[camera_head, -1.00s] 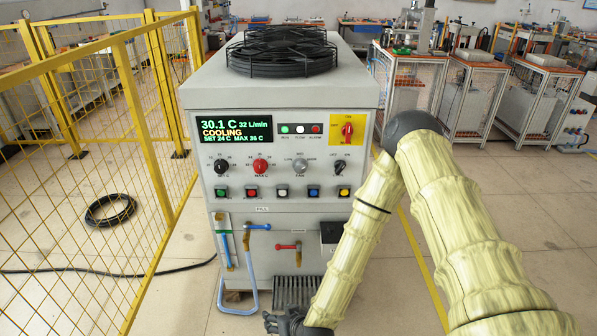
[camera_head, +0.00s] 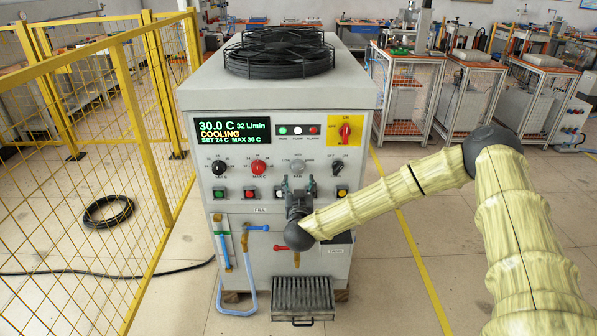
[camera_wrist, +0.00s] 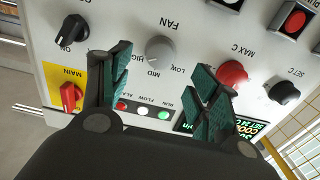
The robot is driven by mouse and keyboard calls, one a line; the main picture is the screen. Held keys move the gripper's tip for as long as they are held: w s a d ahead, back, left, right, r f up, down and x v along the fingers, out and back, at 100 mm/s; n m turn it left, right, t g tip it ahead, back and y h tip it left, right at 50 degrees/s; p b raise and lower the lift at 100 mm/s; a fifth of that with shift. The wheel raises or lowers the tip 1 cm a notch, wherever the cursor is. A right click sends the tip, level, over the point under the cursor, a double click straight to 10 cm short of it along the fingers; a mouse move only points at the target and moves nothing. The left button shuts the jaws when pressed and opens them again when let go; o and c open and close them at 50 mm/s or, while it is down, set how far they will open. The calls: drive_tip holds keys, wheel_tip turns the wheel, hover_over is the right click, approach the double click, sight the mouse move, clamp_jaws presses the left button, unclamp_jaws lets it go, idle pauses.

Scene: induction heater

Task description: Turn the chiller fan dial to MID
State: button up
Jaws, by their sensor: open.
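The chiller fan dial (camera_head: 298,167) is a grey round knob on the front panel, in the row of dials. In the wrist view the panel is upside down, and the same dial (camera_wrist: 159,50) shows with FAN, LOW and MID printed around it. I cannot make out its pointer setting. My gripper (camera_head: 298,184) is in front of the panel, just below the dial. In the wrist view my gripper (camera_wrist: 163,62) is open, its teal-padded fingers on either side of the dial, with no contact visible. The left finger hides part of the panel there.
A red MAX C dial (camera_head: 258,167) and a black dial (camera_head: 338,167) flank the fan dial. A red main switch (camera_head: 345,130) is above right. Push buttons and a blue-handled valve (camera_head: 258,228) are below. A yellow mesh fence (camera_head: 90,170) stands left.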

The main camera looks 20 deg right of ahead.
sight(298, 171)
drive_tip(key=p+x, duration=0.1)
drive_tip(key=x, duration=0.7)
drive_tip(key=shift+f, duration=0.1)
drive_tip(key=c, duration=1)
